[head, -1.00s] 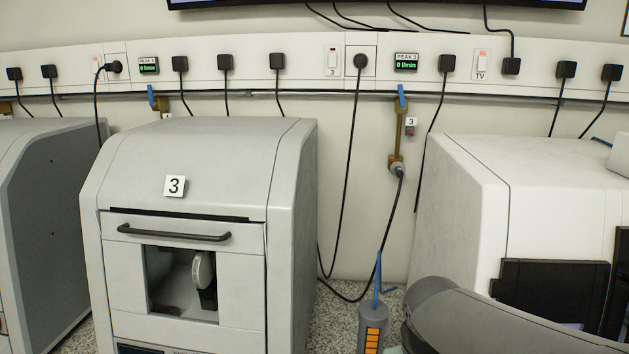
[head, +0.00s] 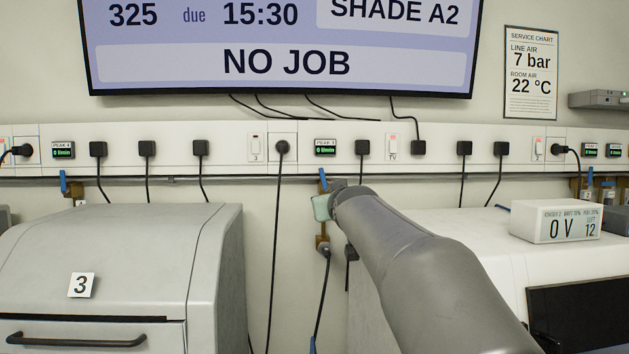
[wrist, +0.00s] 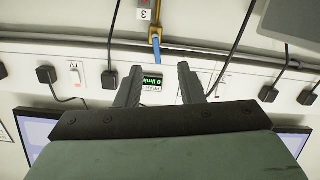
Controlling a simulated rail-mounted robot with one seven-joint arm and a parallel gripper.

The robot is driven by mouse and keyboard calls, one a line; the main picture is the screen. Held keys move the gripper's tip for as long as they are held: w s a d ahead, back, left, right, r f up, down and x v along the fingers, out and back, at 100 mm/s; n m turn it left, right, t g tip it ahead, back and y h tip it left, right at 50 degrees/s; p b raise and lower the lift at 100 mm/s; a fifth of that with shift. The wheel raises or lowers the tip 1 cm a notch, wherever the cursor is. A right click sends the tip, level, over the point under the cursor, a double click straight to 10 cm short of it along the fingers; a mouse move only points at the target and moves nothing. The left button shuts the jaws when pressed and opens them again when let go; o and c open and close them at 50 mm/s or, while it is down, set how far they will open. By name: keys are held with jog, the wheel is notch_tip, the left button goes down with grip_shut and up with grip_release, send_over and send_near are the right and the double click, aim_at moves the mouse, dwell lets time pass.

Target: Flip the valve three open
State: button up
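Valve three is a brass valve with a blue lever (head: 323,179) on the wall just below the white rail. The lever points up, in line with the brass pipe. My gripper (head: 321,207) is in front of the pipe in the head view and hides part of it; its fingers do not show there. In the wrist view, which is upside down, my gripper (wrist: 158,84) is open and empty. The blue lever (wrist: 157,49) shows beyond the gap between the fingers, apart from them. The tag "3" (wrist: 145,14) is beside the valve.
The display (head: 325,147) above the valve reads 0 l/min. Black plugs and hanging cables line the rail (head: 420,130). Machine 3 (head: 110,250) stands left, another white machine (head: 470,235) right, with a box (head: 555,222) on it. A screen (head: 280,45) hangs above.

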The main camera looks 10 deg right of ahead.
notch_tip(320, 180, up, 4)
jog(key=w+t, duration=0.1)
jog(key=p, duration=0.6)
send_near(323, 175)
jog(key=w, duration=0.6)
jog(key=shift+w+d+r, duration=0.15)
jog(key=shift+d, duration=0.05)
jog(key=shift+w+d+p, duration=0.15)
jog(key=shift+w+p, duration=0.45)
jog(key=shift+w, duration=0.25)
grip_shut()
